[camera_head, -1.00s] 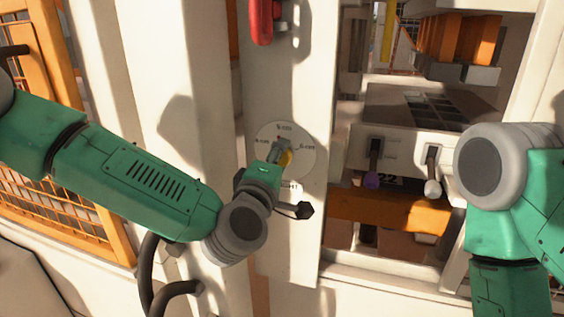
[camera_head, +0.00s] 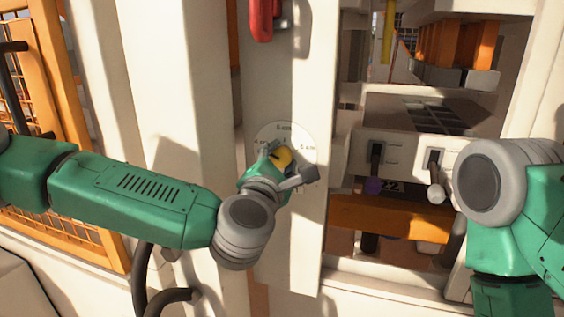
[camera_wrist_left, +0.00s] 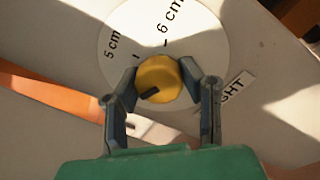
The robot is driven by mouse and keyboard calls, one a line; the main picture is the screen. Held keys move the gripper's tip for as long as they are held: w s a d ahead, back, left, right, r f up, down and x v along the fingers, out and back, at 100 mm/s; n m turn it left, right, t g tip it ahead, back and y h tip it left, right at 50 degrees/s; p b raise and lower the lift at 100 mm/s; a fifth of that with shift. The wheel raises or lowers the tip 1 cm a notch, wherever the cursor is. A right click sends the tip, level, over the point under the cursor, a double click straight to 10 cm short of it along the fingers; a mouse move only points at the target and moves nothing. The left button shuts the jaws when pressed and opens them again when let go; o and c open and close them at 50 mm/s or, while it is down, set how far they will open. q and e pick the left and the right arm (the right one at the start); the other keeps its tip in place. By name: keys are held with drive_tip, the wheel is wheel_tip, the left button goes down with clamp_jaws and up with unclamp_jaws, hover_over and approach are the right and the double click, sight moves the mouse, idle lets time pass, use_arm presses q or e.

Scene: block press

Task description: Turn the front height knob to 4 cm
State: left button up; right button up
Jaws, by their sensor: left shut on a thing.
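The yellow front height knob (camera_head: 283,157) sits on a round white dial (camera_head: 297,138) on a pale upright panel. My left gripper (camera_wrist_left: 158,84) is shut on the knob, with one finger on each side. In the left wrist view the knob (camera_wrist_left: 160,80) has a black mark pointing to the lower left. The dial (camera_wrist_left: 200,48) shows "5 cm" at the upper left and "6 cm" at the upper right there. The left finger and hand hide the lower left of the dial, so I cannot read what the mark points at. My right gripper is out of view.
A red handle (camera_head: 262,20) hangs above the dial. Levers with a purple knob (camera_head: 373,186) and a white knob (camera_head: 436,193) stand to the right, over an orange beam (camera_head: 400,217). An orange mesh fence (camera_head: 68,100) is at the left.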

use_arm(q)
drive_tip(key=shift+s+d+f+n, duration=0.1)
drive_tip(key=shift+s+f+n, duration=0.1)
drive_tip(key=shift+f+n, duration=0.35)
drive_tip(key=o, duration=1.2)
drive_tip(key=shift+r, duration=0.25)
drive_tip(key=shift+r, duration=0.1)
drive_tip(key=v, duration=1.2)
